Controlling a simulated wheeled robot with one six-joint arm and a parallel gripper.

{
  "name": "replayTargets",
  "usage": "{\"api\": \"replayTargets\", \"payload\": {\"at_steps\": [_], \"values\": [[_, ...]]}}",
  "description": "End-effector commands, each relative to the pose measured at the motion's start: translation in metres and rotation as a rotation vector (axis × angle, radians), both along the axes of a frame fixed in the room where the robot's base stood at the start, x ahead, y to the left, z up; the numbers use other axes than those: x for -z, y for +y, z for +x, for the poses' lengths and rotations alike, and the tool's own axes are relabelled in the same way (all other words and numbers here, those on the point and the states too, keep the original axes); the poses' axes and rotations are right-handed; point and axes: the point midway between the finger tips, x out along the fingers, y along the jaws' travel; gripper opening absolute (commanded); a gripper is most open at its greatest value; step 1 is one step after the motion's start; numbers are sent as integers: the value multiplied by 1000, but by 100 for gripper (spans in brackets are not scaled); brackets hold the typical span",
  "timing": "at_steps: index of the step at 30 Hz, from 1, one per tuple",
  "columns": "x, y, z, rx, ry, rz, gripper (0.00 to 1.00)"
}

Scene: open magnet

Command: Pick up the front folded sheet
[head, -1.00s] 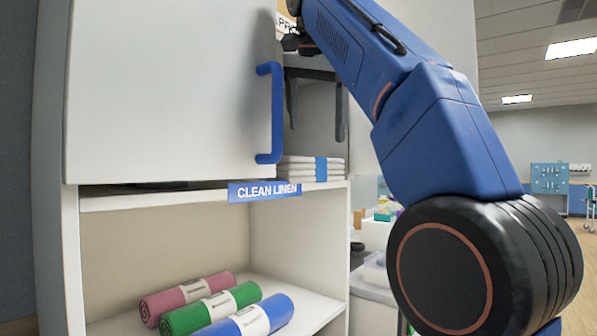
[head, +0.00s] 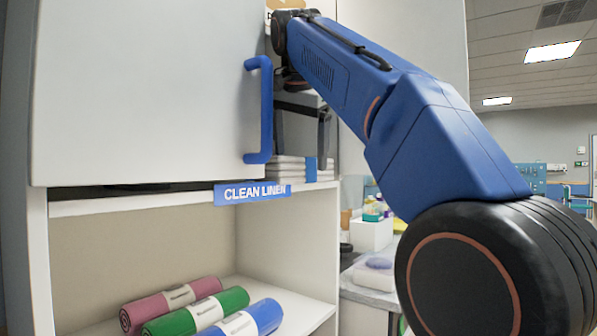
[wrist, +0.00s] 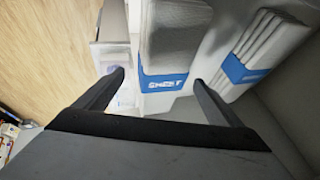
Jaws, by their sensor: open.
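In the wrist view, a white folded sheet (wrist: 175,35) with a blue lettered band lies ahead, between the lines of my two fingers. A second white folded stack (wrist: 262,45) with a blue band is to its right. In the head view, folded white linen (head: 290,168) with a blue band sits on the cupboard shelf, partly hidden by the door and my gripper. My gripper (wrist: 160,82) is open, with nothing held between its fingers. In the head view, my gripper (head: 300,135) hangs inside the cupboard just above the linen, fingers pointing down.
A grey cupboard door (head: 140,90) with a blue handle (head: 265,110) stands just left of my gripper. The shelf edge bears a "CLEAN LINEN" label (head: 252,193). Pink (head: 170,303), green and blue rolls lie on the lower shelf. A side counter is at the right.

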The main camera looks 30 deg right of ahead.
Motion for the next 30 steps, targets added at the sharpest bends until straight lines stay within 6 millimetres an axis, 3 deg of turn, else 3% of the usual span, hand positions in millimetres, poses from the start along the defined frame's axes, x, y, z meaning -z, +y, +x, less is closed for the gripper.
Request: {"api": "replayTargets", "payload": {"at_steps": [10, 20, 23, 27, 30], "values": [[37, -13, 15, 0, 1, 1, 89], [43, -15, 19, 0, 0, 0, 89], [43, -15, 19, 0, 0, 0, 70], [43, -15, 19, 0, 0, 0, 36], [43, -15, 19, 0, 0, 0, 34]]}}
